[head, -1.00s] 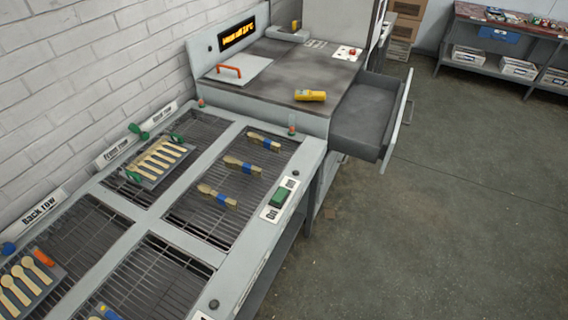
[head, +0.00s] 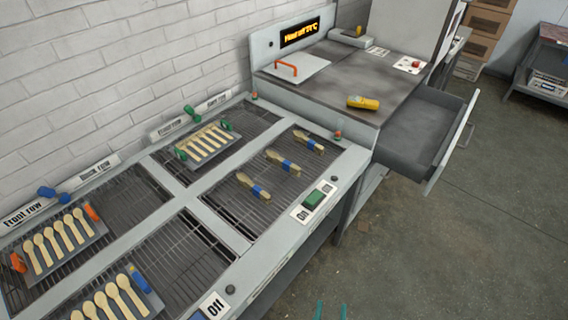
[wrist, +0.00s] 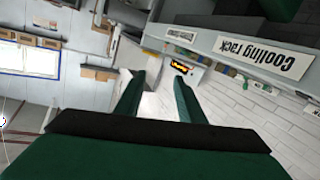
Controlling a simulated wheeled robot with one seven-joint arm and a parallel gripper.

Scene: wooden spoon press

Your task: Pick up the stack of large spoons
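No spoons are clear in the wrist view.
Trays of loose spoons sit on the racks: a back tray (head: 205,155), a left tray (head: 75,255) and a front tray with larger spoons. A press table (head: 345,85) holds a yellow device (head: 363,103). An open drawer (head: 425,130) juts out right.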

